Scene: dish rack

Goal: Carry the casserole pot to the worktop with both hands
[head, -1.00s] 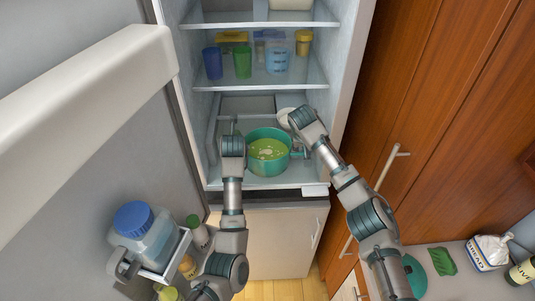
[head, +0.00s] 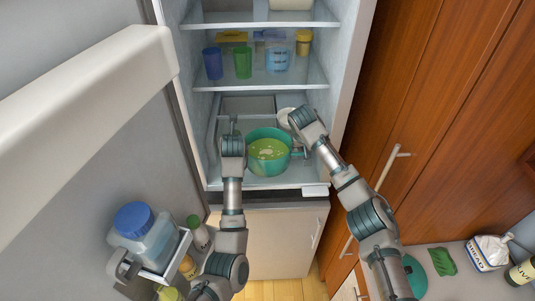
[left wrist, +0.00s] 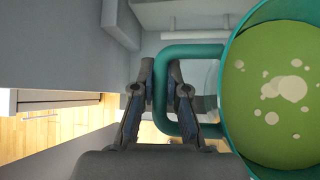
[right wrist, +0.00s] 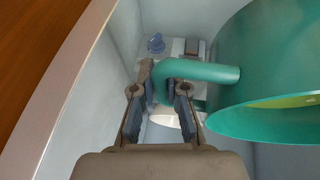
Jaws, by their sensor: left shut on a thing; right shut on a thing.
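The teal casserole pot (head: 270,171) stands upright at the fridge's lowest open shelf, with green soup and pale pieces in it. I cannot tell whether its base touches the shelf. My left gripper (left wrist: 160,82) is shut on the left loop handle (left wrist: 190,51), with a finger on each side of it. My right gripper (right wrist: 165,88) is shut on the opposite handle (right wrist: 205,71). In the head view my wrists partly hide both handles. The worktop (head: 436,289) shows at the lower right.
A white bowl (head: 284,117) is behind the pot by my right wrist. Cups and tubs stand on the glass shelf (head: 265,84) above. The open fridge door (head: 70,160), with a blue-capped jug (head: 148,243), is at left. A bread bag (head: 488,252) and green cloth (head: 442,262) lie on the worktop.

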